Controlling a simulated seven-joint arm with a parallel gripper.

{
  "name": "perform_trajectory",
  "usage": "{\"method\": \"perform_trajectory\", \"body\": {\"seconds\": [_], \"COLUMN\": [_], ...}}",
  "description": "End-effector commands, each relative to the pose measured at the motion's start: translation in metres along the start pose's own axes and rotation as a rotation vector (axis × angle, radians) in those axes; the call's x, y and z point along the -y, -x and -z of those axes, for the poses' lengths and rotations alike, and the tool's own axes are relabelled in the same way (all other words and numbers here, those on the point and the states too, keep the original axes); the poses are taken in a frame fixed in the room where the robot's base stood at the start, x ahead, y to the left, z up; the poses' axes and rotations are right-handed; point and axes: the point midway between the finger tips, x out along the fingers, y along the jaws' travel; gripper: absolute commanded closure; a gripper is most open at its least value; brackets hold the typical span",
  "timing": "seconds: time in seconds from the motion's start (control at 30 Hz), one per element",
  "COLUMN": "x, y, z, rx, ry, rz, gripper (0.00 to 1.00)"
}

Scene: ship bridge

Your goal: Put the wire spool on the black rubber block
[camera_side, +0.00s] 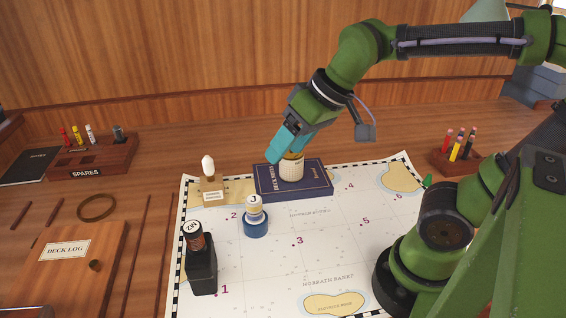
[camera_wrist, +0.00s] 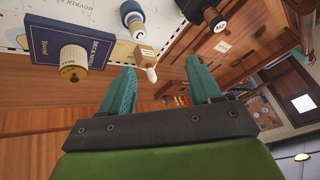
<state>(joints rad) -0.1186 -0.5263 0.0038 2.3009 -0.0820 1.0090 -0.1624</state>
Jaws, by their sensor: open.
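The wire spool (camera_side: 196,242), with copper-brown windings and a dark end marked M2, sits on top of the black rubber block (camera_side: 203,274) at the chart's front left. It looks slightly tilted in the side view. In the wrist view the spool (camera_wrist: 215,19) is at the top, right of my fingers, with part of the black block (camera_wrist: 200,5) cut off by the frame. My gripper (camera_side: 273,156) has teal fingers and is open, above the chart's back edge, well away from the spool. In the wrist view nothing is between the fingertips (camera_wrist: 161,66).
A cream cylinder (camera_side: 291,171) stands on a dark blue book (camera_side: 322,185) near my gripper. A wooden block (camera_side: 212,198) carries a white bulb. A blue round base (camera_side: 256,229) holds a white labelled item. The chart's right middle is clear. A deck log (camera_side: 65,265) lies left.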

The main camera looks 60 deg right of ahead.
Motion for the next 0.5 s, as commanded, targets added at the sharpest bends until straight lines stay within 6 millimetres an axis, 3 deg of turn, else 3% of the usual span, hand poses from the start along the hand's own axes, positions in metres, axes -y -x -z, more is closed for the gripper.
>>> {"method": "perform_trajectory", "body": {"seconds": [0.1,0.2,0.5], "x": [-0.021,-0.029,-0.032], "y": [0.007,0.008,0.008], "z": [-0.020,-0.029,-0.033], "rx": [-0.088,-0.128,-0.143], "ry": [-0.158,-0.233,-0.266], "rz": [-0.001,0.001,0.002], "gripper": [0.37,0.37,0.37]}}
